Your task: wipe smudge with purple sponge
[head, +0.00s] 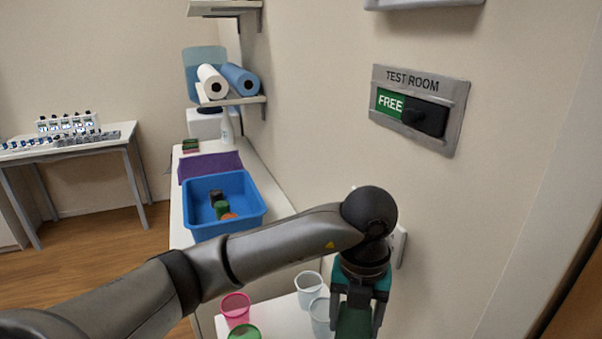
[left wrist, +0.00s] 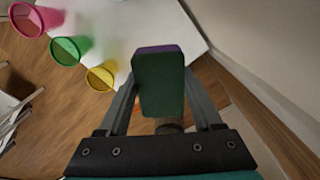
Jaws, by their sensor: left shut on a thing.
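My left gripper (head: 357,308) points down over the near white table (head: 275,318), close to the wall. It is shut on the sponge (head: 354,324), which shows a dark green face here. In the left wrist view the sponge (left wrist: 158,88) sits between the two fingers of the left gripper (left wrist: 160,95), its green face toward the camera and a purple strip (left wrist: 158,49) at its far edge. I cannot make out a clear smudge in either view. My right gripper is not in view.
A pink cup (head: 236,308), a green cup (head: 245,332) and pale cups (head: 308,284) stand on the near table; a yellow cup (left wrist: 102,75) shows in the wrist view. A blue bin (head: 240,222) is behind. A TEST ROOM sign (head: 420,108) is on the wall.

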